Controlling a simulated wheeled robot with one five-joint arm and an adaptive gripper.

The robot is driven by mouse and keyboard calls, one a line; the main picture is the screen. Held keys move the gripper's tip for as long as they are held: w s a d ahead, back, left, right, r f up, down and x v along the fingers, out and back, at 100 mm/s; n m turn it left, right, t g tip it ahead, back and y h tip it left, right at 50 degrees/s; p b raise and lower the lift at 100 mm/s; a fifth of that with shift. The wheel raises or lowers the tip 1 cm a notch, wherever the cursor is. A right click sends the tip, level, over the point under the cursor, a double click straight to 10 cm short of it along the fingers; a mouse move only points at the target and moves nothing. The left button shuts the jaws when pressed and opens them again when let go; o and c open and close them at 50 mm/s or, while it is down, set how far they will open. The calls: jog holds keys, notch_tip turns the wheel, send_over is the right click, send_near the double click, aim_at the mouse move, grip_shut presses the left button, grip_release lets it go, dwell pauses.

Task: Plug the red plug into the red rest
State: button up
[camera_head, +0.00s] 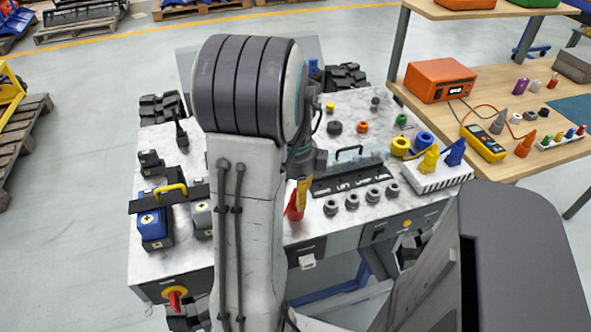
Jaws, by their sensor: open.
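A red piece (293,207), which looks like the red plug, shows at the table's front part, just right of my arm. An orange-yellow piece (302,191) stands against it; I cannot tell whether they are one thing. My gripper (304,172) is above and behind them, partly hidden by my own arm. It is open, and its fingertips are hard to make out. I cannot pick out a red rest; part of the table is hidden behind my arm. A white slotted block (446,184) at the right carries a yellow plug (428,160) and a blue plug (454,153).
Several dark round sockets (352,201) line the table's front, beside a black labelled strip (345,182). Coloured rings, one orange (362,127), lie behind. Black and blue boxes (155,226) stand left. A wooden bench (510,140) with an orange device (440,80) stands right.

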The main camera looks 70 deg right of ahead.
notch_tip(320, 180, up, 10)
jog(key=shift+f, duration=0.2)
dwell(0.8)
